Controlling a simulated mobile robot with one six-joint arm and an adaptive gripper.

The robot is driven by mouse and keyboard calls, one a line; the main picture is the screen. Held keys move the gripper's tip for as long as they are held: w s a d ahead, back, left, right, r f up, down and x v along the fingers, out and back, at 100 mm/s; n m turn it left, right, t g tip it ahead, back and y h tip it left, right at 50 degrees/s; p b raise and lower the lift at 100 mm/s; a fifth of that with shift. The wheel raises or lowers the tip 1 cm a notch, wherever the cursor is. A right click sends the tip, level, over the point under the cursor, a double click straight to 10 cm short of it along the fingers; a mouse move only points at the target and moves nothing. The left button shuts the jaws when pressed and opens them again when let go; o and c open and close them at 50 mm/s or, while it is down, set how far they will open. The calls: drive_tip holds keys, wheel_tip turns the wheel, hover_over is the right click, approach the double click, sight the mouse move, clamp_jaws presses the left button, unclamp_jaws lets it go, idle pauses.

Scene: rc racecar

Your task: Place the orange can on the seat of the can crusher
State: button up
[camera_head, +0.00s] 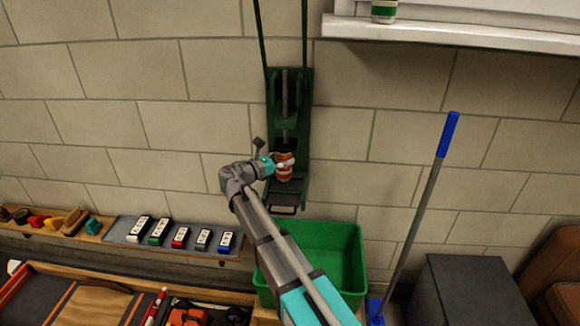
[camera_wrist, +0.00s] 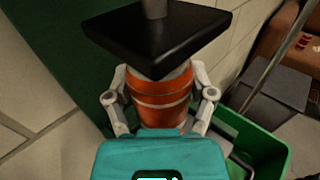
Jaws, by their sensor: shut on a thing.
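The orange can (camera_head: 284,168) is upright in my gripper (camera_head: 280,164), in front of the green can crusher (camera_head: 303,120) on the wall. In the wrist view the orange can (camera_wrist: 160,100) sits between the two fingers of my gripper (camera_wrist: 160,108), which are shut on it from both sides. The crusher's black press plate (camera_wrist: 150,35) is over the top of the can and hides its upper end. The crusher's seat is mostly hidden behind the can and gripper, so I cannot tell whether the can's bottom touches it.
A green bin (camera_head: 345,262) stands on the floor below the crusher. A blue-handled pole (camera_head: 425,195) leans on the wall at the right. A shelf with small blocks (camera_head: 190,250) is at the left. A windowsill (camera_head: 450,34) with another can (camera_head: 384,10) is at the upper right.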

sight(286, 170)
drive_tip(key=shift+w+d, duration=0.35)
drive_tip(key=shift+f+b, duration=1.8)
drive_tip(key=shift+f, duration=0.15)
drive_tip(key=o, duration=0.8)
drive_tip(key=shift+c, duration=0.2)
drive_tip(key=shift+r, duration=0.25)
drive_tip(key=v, duration=1.2)
